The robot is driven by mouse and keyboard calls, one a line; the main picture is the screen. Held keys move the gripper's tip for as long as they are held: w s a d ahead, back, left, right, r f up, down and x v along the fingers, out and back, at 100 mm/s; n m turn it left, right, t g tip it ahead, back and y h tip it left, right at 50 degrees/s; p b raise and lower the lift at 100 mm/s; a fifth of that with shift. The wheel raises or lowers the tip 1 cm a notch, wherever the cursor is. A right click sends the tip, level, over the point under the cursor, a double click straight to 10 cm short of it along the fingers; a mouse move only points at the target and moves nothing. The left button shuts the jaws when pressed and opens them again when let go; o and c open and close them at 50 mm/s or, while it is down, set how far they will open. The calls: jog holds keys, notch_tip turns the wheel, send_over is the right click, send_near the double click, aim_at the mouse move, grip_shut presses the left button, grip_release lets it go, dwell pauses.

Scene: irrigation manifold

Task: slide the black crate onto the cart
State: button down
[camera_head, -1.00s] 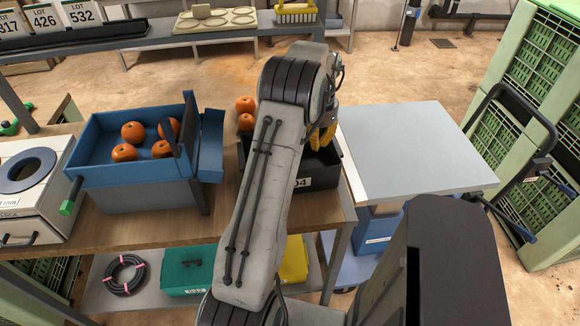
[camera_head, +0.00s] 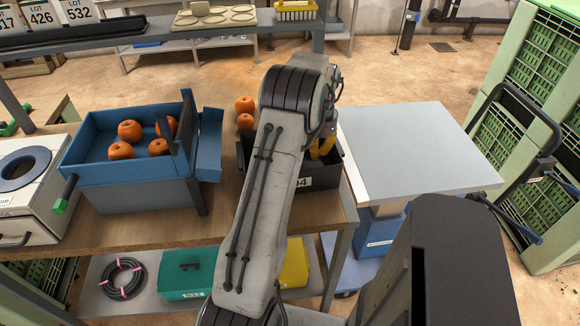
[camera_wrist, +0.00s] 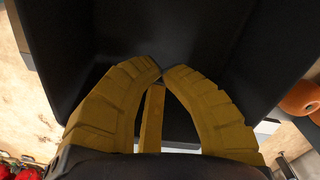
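The black crate (camera_head: 328,178), with a white label ending in 04, stands at the right end of the wooden bench, beside the cart. The cart (camera_head: 410,145) has a flat, empty grey top to the right of the crate. My gripper (camera_head: 322,148) has yellow fingers reaching down into the crate. In the wrist view, the fingertips of my gripper (camera_wrist: 162,72) are together with nothing seen between them. The dark crate interior (camera_wrist: 200,35) fills most of that view. Whether the fingers touch a wall is unclear.
A blue bin (camera_head: 130,180) with several orange fruits stands left on the bench. Two loose oranges (camera_head: 245,112) lie behind the crate. Green stacked crates (camera_head: 535,90) and a dark handle frame (camera_head: 530,110) stand right of the cart. A shelf runs below the bench.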

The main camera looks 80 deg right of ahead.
aim_at(339, 143)
jog(key=shift+s+d+r+p, duration=0.1)
jog(key=shift+s+d+p, duration=0.4)
jog(key=shift+s, duration=0.4)
jog(key=shift+s+d+f+p, duration=0.1)
jog(key=shift+s+d+p, duration=0.15)
jog(key=shift+s+p, duration=0.6)
jog(key=shift+s+d+r+p, duration=0.1)
jog(key=shift+s+d+p, duration=0.35)
jog(key=shift+s, duration=0.55)
jog(key=shift+s+d+p, duration=0.35)
jog(key=shift+s+p, duration=0.35)
jog(key=shift+s, duration=0.25)
jog(key=shift+s+d+p, duration=0.4)
jog(key=shift+s+p, duration=0.25)
jog(key=shift+s, duration=0.25)
jog(key=shift+s+d+p, duration=0.35)
jog(key=shift+s+p, duration=0.35)
jog(key=shift+s, duration=0.25)
jog(key=shift+s, duration=0.1)
